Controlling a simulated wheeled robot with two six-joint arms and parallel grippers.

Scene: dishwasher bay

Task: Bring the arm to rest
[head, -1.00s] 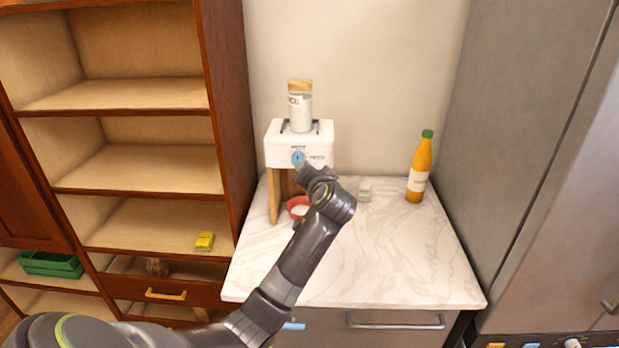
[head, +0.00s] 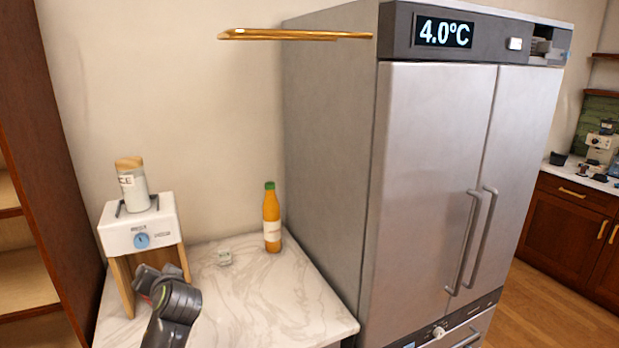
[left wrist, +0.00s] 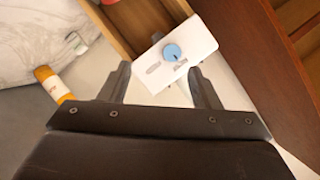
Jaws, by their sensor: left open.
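My left arm comes in at the bottom left of the head view, with the left gripper (head: 148,276) in front of the white dispenser (head: 139,233). In the left wrist view the left gripper (left wrist: 160,72) is open, its two fingers apart with nothing seen held between them. The dispenser's white face (left wrist: 185,50) with its blue knob (left wrist: 172,52) shows beyond the fingers. Whether the gripper touches the dispenser's stand cannot be told. My right gripper is in neither view.
The dispenser carries a jar with a wooden lid (head: 132,187).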

